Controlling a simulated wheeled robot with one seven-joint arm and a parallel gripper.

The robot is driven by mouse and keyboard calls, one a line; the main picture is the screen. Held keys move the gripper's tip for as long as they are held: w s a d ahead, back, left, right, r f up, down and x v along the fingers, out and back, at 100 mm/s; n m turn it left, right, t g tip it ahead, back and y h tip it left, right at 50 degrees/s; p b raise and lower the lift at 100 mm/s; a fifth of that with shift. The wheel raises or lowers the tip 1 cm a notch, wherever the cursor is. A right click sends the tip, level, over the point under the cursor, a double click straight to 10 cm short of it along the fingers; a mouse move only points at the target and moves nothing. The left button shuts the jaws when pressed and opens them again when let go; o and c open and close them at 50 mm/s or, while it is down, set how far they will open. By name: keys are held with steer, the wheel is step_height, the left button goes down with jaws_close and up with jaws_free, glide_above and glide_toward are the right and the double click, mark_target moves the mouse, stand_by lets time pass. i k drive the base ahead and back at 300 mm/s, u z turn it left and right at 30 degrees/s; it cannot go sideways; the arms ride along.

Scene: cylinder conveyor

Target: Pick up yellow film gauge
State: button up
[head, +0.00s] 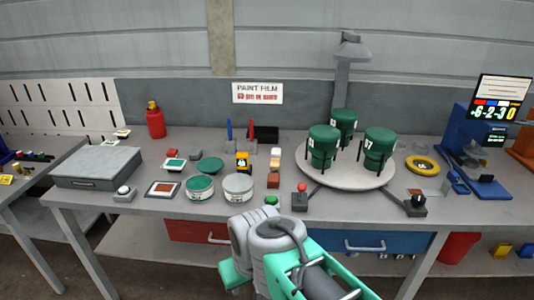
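My arm rises from the bottom of the head view in front of the bench, below and apart from the device. My gripper's fingers are not visible.
A red-topped button box (300,197) stands near the front edge. Small blocks (274,167) stand right of the gauge. A grey case (97,167) lies far left.

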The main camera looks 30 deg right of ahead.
mark_target(242, 159)
steer(key=z, duration=0.15)
steer(key=i, duration=0.9)
steer(key=u, duration=0.95)
steer(key=i, duration=0.65)
steer(key=u, duration=0.75)
